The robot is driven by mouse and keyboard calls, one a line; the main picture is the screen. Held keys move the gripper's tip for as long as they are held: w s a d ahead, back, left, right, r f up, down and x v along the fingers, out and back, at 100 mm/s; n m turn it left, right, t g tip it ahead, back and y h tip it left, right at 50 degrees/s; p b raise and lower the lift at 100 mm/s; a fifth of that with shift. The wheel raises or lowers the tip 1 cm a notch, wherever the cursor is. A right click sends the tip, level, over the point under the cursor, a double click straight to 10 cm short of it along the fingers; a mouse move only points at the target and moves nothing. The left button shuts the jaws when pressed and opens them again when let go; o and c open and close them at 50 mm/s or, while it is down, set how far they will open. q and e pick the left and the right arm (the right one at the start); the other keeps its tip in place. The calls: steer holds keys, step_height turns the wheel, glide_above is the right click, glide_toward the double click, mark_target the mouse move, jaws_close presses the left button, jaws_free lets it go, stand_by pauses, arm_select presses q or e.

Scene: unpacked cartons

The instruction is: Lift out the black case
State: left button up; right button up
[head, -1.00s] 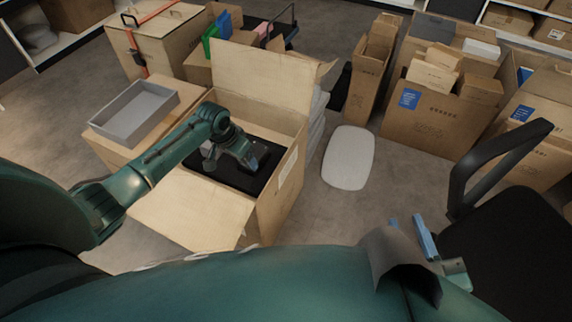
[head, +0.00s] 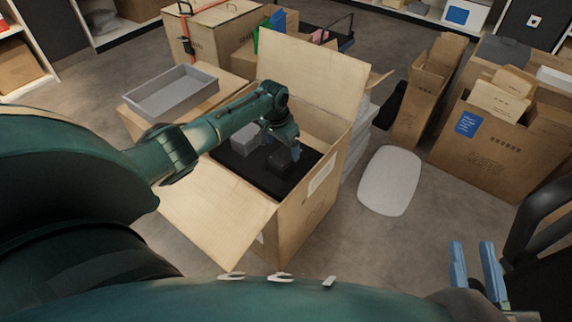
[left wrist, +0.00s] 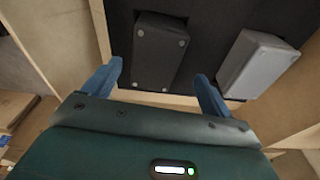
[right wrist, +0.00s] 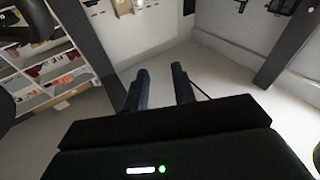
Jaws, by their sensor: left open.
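The black case (head: 278,164) sits in black foam (head: 236,168) inside an open carton (head: 296,222). A grey case (head: 246,137) sits beside it in the same foam. My left gripper (head: 290,149) is over the far right part of the foam, partly hiding the black case. In the left wrist view, the black case (left wrist: 160,50) shows between and beyond the open blue fingers (left wrist: 157,84), with the grey case (left wrist: 262,65) to its right. I cannot tell if the fingers touch anything. My right gripper (head: 477,272) is open and empty, away from the carton.
The carton's flaps stand open, with a front flap (head: 215,212) folded outward. A grey tray (head: 172,93) rests on a box at left. A white rounded object (head: 390,181) lies on the floor to the right. More cartons (head: 490,140) stand at right.

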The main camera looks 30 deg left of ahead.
mark_target(286, 154)
arm_select(q)
steer(key=f, duration=0.1)
steer(key=f+b, duration=0.2)
steer(key=shift+w+d+f, duration=0.1)
steer(key=shift+w+d, duration=0.2)
steer(key=shift+d, duration=0.1)
steer(key=shift+w+f+b, duration=0.1)
steer(key=shift+f+b, duration=0.25)
steer(key=shift+f, duration=0.35)
arm_select(e)
steer(key=shift+w+a+r+n+t+y, duration=0.15)
steer(key=shift+r+n+t+y, duration=0.1)
steer(key=shift+r+y, duration=0.15)
steer(key=shift+w+d+r+n+t+y, duration=0.1)
steer(key=shift+w+r+n+t+y, duration=0.05)
steer(key=shift+r+t+y, duration=0.2)
arm_select(q)
steer(key=shift+f, duration=0.2)
steer(key=shift+c, duration=0.6)
